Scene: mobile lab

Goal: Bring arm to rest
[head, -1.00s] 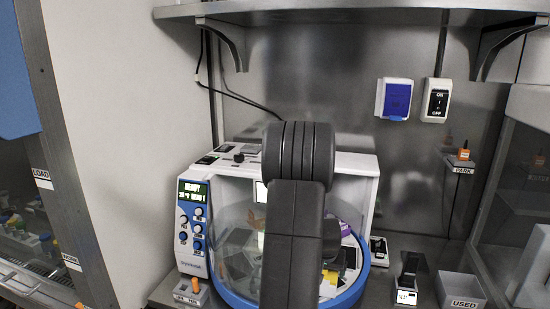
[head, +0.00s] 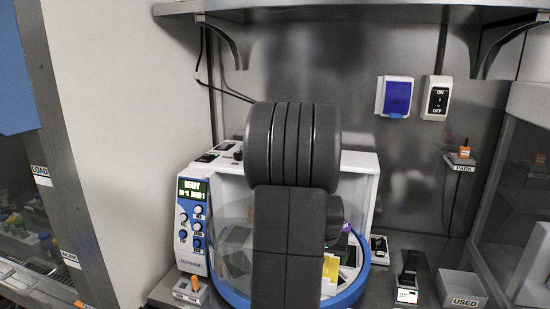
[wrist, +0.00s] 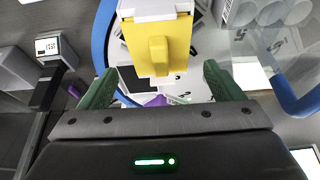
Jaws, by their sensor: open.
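My gripper (wrist: 152,92) is open in the wrist view, its two green fingers spread apart with nothing held between them. A yellow block-like part with a white top (wrist: 158,45) shows ahead of the fingers, beyond the gap. In the head view my dark arm stands in front of the white and blue machine (head: 192,225), whose display reads READY. The arm hides the middle of the machine, and my gripper is out of sight there. A yellow piece (head: 330,268) shows just right of the arm, inside the machine's blue-rimmed round opening (head: 352,288).
A small stand marked PARK (head: 462,160) with an orange piece is on the back wall at right. A bin marked USED (head: 462,287) and a small black device (head: 408,272) stand on the bench at right. A shelf (head: 350,8) overhangs above. A glazed cabinet (head: 30,220) is at left.

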